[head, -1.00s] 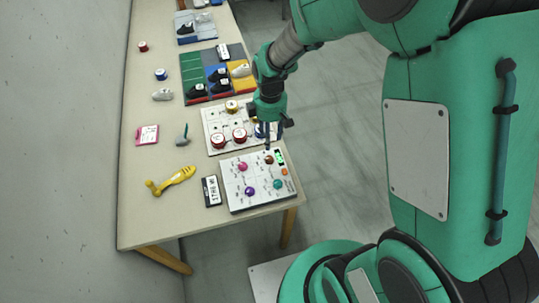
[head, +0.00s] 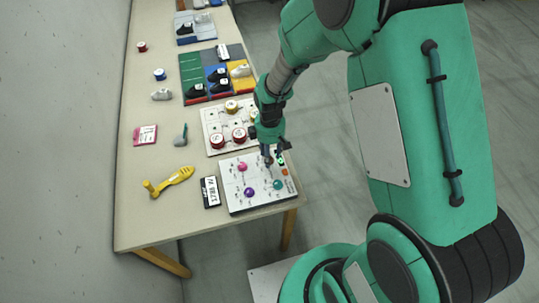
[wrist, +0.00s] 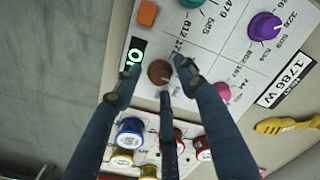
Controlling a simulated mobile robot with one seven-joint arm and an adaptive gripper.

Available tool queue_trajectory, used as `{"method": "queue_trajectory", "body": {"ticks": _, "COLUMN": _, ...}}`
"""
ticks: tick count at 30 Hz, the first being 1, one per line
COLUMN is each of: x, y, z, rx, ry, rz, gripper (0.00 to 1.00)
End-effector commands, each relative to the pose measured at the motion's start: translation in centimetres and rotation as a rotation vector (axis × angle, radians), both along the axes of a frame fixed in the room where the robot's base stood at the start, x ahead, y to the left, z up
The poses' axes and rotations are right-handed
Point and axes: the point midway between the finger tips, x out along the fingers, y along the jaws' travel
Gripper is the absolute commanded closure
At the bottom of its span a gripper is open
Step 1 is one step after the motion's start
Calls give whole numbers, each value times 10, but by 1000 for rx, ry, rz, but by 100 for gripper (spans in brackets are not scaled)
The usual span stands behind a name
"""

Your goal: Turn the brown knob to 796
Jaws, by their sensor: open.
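The brown knob (wrist: 159,73) is on the white panel (head: 238,203), with a pale pointer mark on its top. In the head view my gripper hides it. My gripper (head: 272,157) points down over the panel's far right part. In the wrist view its fingers (wrist: 154,86) are spread open, with the knob showing between the fingertips; I cannot tell whether any finger touches it. A small dark display (wrist: 135,54) beside the knob shows green lit characters, too small to read surely. Printed numbers ring the knobs, partly covered by the fingers.
The panel also carries an orange button (wrist: 147,13), a purple knob (head: 249,191), a teal knob (head: 278,184) and a pink knob (head: 242,167). A board with red, blue and yellow spools (head: 239,134) lies just behind. A label plate (head: 210,192) and yellow tool (head: 170,180) lie left.

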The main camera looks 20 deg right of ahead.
Motion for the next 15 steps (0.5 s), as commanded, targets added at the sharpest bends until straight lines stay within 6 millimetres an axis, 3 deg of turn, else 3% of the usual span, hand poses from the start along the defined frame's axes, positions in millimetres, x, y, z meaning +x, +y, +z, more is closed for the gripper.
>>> {"method": "queue_trajectory", "body": {"ticks": 5, "x": 0, "y": 0, "z": 0, "rx": 0, "ry": 0, "rz": 0, "gripper": 59}}
{"method": "queue_trajectory", "body": {"ticks": 11, "x": 0, "y": 0, "z": 0, "rx": 0, "ry": 0, "rz": 0, "gripper": 99}}
{"method": "queue_trajectory", "body": {"ticks": 15, "x": 0, "y": 0, "z": 0, "rx": 0, "ry": 0, "rz": 0, "gripper": 100}}
